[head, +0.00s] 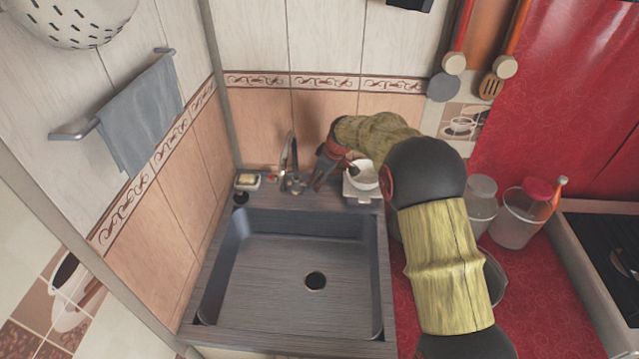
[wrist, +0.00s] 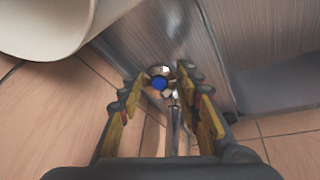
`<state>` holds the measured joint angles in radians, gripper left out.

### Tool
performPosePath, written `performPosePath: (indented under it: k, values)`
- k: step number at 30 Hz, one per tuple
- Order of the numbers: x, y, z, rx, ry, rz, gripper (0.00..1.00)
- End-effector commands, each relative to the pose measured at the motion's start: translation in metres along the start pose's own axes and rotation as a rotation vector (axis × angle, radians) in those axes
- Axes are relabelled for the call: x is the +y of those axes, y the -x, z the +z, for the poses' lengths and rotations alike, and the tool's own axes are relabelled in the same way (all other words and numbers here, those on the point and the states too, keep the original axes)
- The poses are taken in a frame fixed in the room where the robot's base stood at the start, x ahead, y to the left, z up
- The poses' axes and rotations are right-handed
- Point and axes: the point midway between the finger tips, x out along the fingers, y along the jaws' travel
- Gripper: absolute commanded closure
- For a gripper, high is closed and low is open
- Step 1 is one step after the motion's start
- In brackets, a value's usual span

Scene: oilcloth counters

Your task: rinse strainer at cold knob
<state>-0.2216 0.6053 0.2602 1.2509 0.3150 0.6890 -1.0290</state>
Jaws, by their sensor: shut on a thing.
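The cold knob (wrist: 159,82), chrome with a blue centre, sits between my fingertips in the wrist view. My gripper (wrist: 160,90) is shut on it; it also shows beside the tap in the head view (head: 312,183). The tap (head: 290,165) stands at the back rim of the sink (head: 265,270). No water shows in the empty basin. A white vessel with holes (head: 78,22), likely the strainer, is at the top left, cut off by the picture edge. In the head view, my gripper hides the knob.
A white bowl (head: 365,178) stands right of the tap, close to my wrist. A soap dish (head: 247,181) is left of the tap. Clear containers (head: 515,220) stand on the red counter (head: 545,290) at right. A grey towel (head: 140,115) hangs on the left wall.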

Motion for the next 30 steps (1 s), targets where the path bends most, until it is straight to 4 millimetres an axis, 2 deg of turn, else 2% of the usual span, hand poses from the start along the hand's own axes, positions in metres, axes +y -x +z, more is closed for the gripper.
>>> performPosePath:
  k: [11, 12, 21, 30]
  values:
    - [-0.0001, 0.0001, -0.0003, 0.002, 0.045, 0.007, 0.91]
    - [0.0, 0.0002, -0.0003, 0.002, 0.045, 0.007, 0.65]
    - [-0.0001, 0.0002, -0.0002, 0.002, 0.044, 0.006, 0.48]
    - [0.0, 0.001, -0.0002, 0.002, 0.044, 0.006, 0.47]
